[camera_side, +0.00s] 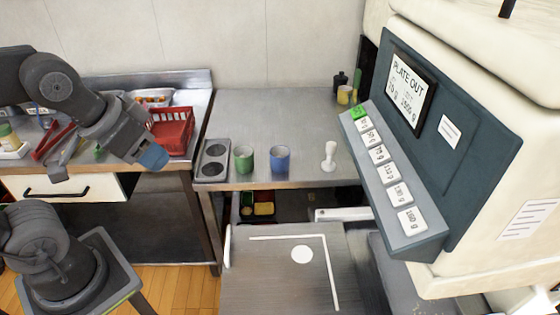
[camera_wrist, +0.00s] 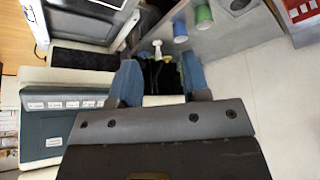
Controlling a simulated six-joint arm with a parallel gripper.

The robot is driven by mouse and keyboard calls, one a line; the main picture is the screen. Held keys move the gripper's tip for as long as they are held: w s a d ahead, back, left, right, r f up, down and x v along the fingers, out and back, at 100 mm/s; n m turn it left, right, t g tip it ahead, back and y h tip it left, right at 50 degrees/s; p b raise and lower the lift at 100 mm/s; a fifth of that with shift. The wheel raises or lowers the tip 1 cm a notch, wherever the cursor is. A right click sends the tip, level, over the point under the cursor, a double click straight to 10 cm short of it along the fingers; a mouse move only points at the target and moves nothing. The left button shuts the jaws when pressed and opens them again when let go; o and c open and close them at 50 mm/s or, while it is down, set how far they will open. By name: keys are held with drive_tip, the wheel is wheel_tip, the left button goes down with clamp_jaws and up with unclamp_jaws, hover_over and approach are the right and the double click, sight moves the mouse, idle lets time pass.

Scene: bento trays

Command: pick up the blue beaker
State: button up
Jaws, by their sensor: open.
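A blue beaker (camera_side: 280,160) stands upright near the front edge of the steel counter in the side view. It also shows in the wrist view as a blue cylinder (camera_wrist: 180,30) near the top. A green beaker (camera_side: 244,158) stands to its left in the side view, and it shows in the wrist view (camera_wrist: 203,13). My gripper (camera_side: 153,157) is left of the counter beakers, in front of the red crate and apart from everything. In the wrist view its two blue fingers (camera_wrist: 160,85) are spread apart, with nothing held between them.
A white pestle-like object (camera_side: 329,157) stands right of the blue beaker. A two-ring hob plate (camera_side: 212,160) lies left of the green one. A red crate (camera_side: 172,132) sits behind my gripper. A large machine with a button panel (camera_side: 395,180) fills the right. The counter behind the beakers is clear.

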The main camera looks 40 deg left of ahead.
drive_tip(key=o, duration=0.9)
drive_tip(key=n+g+y, duration=0.2)
drive_tip(key=n+y, duration=0.1)
drive_tip(key=n, duration=0.5)
hover_over(280, 156)
drive_tip(key=s+d, duration=0.2)
drive_tip(key=s, duration=0.1)
drive_tip(key=f, duration=2.1)
drive_tip(key=shift+s, duration=0.2)
drive_tip(key=shift+d+x, duration=0.2)
drive_tip(key=shift+x, duration=1.15)
drive_tip(key=shift+d+x, duration=0.2)
drive_tip(key=shift+x, duration=1.15)
